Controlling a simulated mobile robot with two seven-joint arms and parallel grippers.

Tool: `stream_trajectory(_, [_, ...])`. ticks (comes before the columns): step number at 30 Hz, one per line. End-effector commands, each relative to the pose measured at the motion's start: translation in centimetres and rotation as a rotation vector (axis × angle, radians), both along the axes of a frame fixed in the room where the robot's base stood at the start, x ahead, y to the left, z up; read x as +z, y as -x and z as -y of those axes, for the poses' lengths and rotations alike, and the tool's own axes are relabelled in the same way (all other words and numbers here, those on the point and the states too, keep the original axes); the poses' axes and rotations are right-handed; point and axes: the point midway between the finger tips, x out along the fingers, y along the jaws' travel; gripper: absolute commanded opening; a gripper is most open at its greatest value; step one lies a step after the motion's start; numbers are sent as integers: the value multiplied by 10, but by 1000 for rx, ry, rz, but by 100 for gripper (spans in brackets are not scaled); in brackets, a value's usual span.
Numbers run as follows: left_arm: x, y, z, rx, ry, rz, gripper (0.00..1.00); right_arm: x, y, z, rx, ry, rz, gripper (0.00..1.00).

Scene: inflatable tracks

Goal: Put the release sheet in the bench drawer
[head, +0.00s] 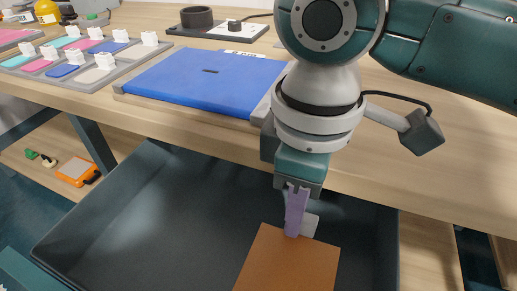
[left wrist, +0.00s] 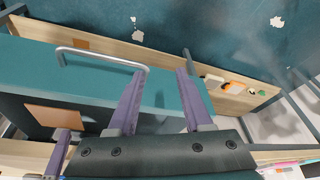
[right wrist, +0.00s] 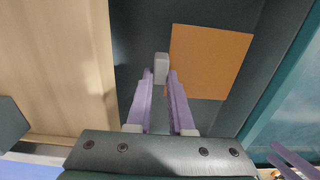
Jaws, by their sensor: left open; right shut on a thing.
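The release sheet is an orange-brown square (head: 290,262) with a pale grey tab (head: 308,224). It is inside the outline of the open, dark bench drawer (head: 130,215); I cannot tell whether it touches the floor. My right gripper (head: 295,232) points down into the drawer, shut on the tab. In the right wrist view the tab (right wrist: 161,67) is between the fingertips and the sheet (right wrist: 210,60) lies beyond. My left gripper (left wrist: 162,73) is open and empty by the teal drawer front, near its metal handle (left wrist: 105,57). The sheet also shows in the left wrist view (left wrist: 52,117).
The wooden bench top (head: 430,150) overhangs the drawer's back. On it are a blue slab (head: 205,80), a grey tray of coloured pieces (head: 95,65) and a dark tray (head: 215,28). An orange item (head: 77,170) lies on the lower shelf at left. The drawer's left part is empty.

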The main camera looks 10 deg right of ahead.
Motion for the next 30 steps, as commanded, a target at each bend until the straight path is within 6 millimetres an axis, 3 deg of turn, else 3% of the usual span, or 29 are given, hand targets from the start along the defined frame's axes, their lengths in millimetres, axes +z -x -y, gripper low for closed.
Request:
stream_trajectory(1, [-8, 0, 0, 0, -1, 0, 50, -15, 1, 0, 0, 1, -2, 0])
stream_trajectory(3, [-10, 0, 0, -1, -1, 0, 50, -25, 1, 0, 1, 2, -1, 0])
stream_trajectory(10, [-16, 0, -2, -4, -9, 0, 50, -42, 0, -1, 1, -1, -1, 0])
stream_trajectory(16, [-30, 0, -4, -6, -13, 1, 50, -74, 0, 0, 1, 1, -1, 0])
stream_trajectory(28, [-29, 0, -4, -5, -12, 1, 50, -79, 0, -1, 1, -1, 1, 0])
stream_trajectory(29, [-29, 0, -4, -5, -12, 1, 50, -78, 0, -1, 1, -1, 1, 23])
stream_trajectory(30, [-29, 0, -4, -5, -12, 1, 50, -78, 0, -1, 1, -1, 1, 28])
